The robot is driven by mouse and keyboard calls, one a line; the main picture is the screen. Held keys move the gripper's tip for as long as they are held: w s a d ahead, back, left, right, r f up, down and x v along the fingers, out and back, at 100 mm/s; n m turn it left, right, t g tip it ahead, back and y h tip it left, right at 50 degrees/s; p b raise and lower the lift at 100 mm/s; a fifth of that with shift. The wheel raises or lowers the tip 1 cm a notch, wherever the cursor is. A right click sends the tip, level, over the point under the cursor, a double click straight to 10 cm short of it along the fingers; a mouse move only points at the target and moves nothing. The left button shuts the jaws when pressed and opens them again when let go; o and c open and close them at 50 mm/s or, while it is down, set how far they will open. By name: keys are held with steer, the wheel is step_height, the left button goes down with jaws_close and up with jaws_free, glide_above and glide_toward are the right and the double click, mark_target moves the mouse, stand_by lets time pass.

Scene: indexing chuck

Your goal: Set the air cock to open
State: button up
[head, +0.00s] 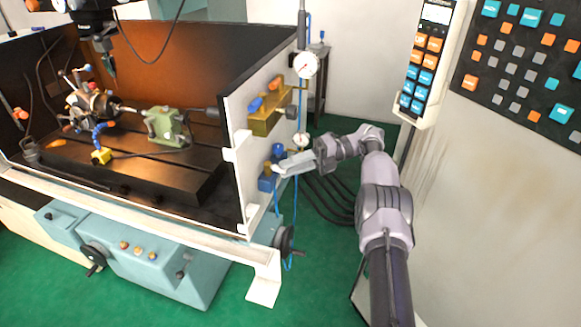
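My gripper (292,165) is at the outer side of the white end panel, beside a small blue fitting (267,182) with a brass-coloured top and blue hose below. Its fingertips seem to be at or just in front of the fitting; I cannot tell whether they touch it. The fingers look close together, but the gap does not show. Above, a brass block (264,122) carries a blue lever (256,104) and an orange lever (275,83). I cannot tell for certain which of these parts is the air cock, or its setting.
A round gauge (306,65) is above my gripper and a smaller gauge (301,140) is close by it. Dark hoses (328,198) hang below my forearm. A control pendant (426,62) is on the right. A handwheel (286,240) sticks out below. Green floor (325,285) is free in front.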

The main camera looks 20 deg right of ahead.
step_height(320, 180, up, 4)
steer(key=shift+f+p, duration=0.25)
steer(key=shift+p, duration=0.95)
steer(key=shift+o, duration=0.9)
steer(key=shift+r+p, duration=0.3)
steer(key=shift+r, duration=0.05)
steer(key=shift+o, duration=0.6)
steer(key=shift+s+a+p, duration=0.1)
steer(key=shift+s+p, duration=0.4)
steer(key=shift+s, duration=0.05)
steer(key=s+p, duration=0.1)
steer(key=s, duration=0.3)
steer(key=s+a+p, duration=0.1)
steer(key=s+p, duration=0.1)
steer(key=s, duration=0.3)
steer(key=s+r+p, duration=0.1)
steer(key=s+p, duration=0.1)
steer(key=s, duration=0.3)
steer(key=shift+s+a, duration=0.15)
steer(key=shift+a, duration=0.05)
steer(key=c, duration=0.3)
steer(key=shift+s+f, duration=0.1)
steer(key=shift+s, duration=0.2)
steer(key=shift+o, duration=0.4)
